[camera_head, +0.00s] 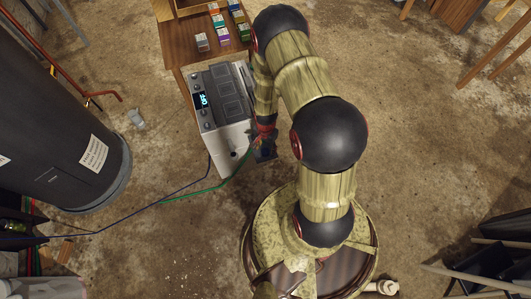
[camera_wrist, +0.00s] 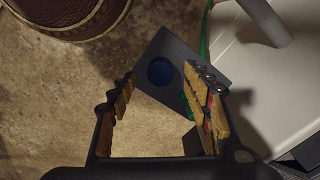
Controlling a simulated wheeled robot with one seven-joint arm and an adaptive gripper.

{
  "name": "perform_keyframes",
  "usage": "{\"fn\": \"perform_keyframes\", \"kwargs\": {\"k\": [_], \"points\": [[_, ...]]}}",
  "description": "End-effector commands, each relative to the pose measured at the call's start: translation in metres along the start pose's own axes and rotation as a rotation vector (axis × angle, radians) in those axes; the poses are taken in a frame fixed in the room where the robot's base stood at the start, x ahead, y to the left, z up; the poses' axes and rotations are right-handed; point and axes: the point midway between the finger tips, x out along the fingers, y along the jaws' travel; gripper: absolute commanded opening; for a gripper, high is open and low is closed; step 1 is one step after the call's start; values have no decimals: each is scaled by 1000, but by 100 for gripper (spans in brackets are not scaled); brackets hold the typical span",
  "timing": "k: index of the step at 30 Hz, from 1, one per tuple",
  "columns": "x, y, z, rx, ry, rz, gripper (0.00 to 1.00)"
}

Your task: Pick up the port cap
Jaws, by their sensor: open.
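A small round blue piece (camera_wrist: 161,72), which looks like the port cap, sits in a dark grey flat plate (camera_wrist: 178,46). The plate stands out beside the white device (camera_head: 232,138) and also shows in the head view (camera_head: 264,152). My gripper (camera_wrist: 160,75) is open, with its wood-coloured fingers apart. In the wrist view the blue piece lies between the fingertips, and the right finger overlaps part of the plate. Nothing is held. I cannot tell the gap between fingertips and blue piece. In the head view my arm hides part of this area.
A green cable (camera_head: 210,195) runs across the floor to the device, close by the plate. The device has a lit display (camera_head: 202,100). A wooden table (camera_head: 178,43) with small boxes (camera_head: 220,20) stands behind. A large dark tank (camera_head: 50,120) is at left.

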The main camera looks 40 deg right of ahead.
Motion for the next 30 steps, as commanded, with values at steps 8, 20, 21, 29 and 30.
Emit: {"fn": "perform_keyframes", "kwargs": {"k": [8,20,21,29,30], "points": [[25,0,0,0,0,0,49],[24,0,0,0,0,0,34],[24,0,0,0,0,0,32],[24,0,0,0,0,0,18],[24,0,0,0,0,0,18]]}}
